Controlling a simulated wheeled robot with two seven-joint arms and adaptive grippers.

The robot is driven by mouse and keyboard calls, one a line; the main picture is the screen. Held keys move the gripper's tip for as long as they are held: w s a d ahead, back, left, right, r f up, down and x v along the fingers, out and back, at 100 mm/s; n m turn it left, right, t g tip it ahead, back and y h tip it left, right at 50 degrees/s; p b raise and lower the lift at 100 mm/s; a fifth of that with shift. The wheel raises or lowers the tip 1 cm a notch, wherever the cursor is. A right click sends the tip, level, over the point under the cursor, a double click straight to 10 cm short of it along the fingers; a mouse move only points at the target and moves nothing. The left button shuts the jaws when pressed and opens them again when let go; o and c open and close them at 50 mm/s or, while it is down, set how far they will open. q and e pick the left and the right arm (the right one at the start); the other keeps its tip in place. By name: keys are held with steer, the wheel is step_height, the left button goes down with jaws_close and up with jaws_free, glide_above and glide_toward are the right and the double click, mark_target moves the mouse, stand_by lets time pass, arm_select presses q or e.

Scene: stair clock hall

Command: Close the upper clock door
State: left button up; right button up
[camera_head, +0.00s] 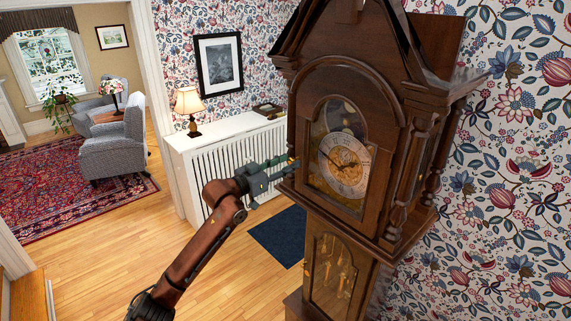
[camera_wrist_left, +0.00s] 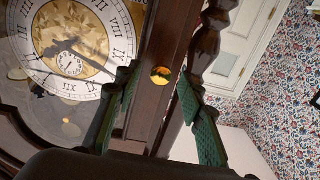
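The upper clock door (camera_head: 378,136) is a dark wood arched frame with glass over the round clock face (camera_head: 344,165). It hides the case's left front column in the head view and appears slightly ajar, but I cannot tell how far. My left gripper (camera_head: 284,168) is at the door's left edge. In the left wrist view its green-padded fingers (camera_wrist_left: 158,88) are apart, one on each side of a brass knob (camera_wrist_left: 160,75) on the door frame. I see no finger contact with the knob. My right gripper is not in view.
The lower clock door (camera_head: 329,268) is below the hood. A white radiator cover (camera_head: 190,146) with a lamp (camera_head: 189,104) stands behind my left gripper. A dark blue mat (camera_head: 280,236) lies on the open wooden floor. Floral wallpaper is close behind the clock.

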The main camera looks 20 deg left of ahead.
arm_select(q)
steer(key=v, duration=1.2)
